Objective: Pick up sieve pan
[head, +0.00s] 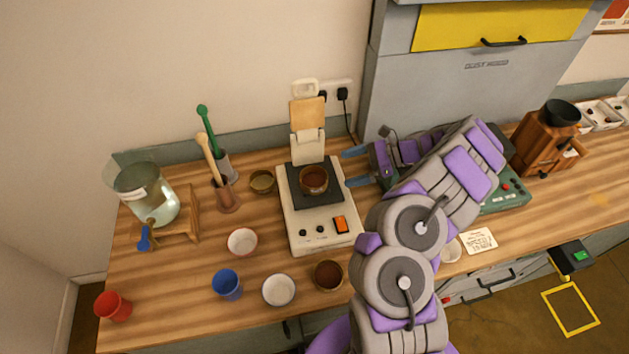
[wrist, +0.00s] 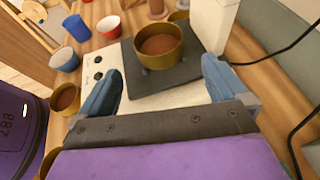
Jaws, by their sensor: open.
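A round brass sieve pan (head: 313,179) holding brown powder stands on the dark square plate of a white machine (head: 318,232). In the wrist view the pan (wrist: 159,48) is upright on that plate, ahead of my gripper. My gripper (head: 354,167) is open and empty, to the right of the pan, with its blue fingers pointing left toward it. In the wrist view the two fingers (wrist: 161,72) are spread wide on either side of the pan's line, and the pan lies beyond their tips, apart from them.
The machine's white upright (head: 306,146) stands right behind the pan. Another brass pan (head: 329,275) with brown powder is in front, and a smaller one (head: 263,181) is at left. Cups, pestles and a glass jar (head: 146,193) fill the left side. A cable hangs behind my gripper.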

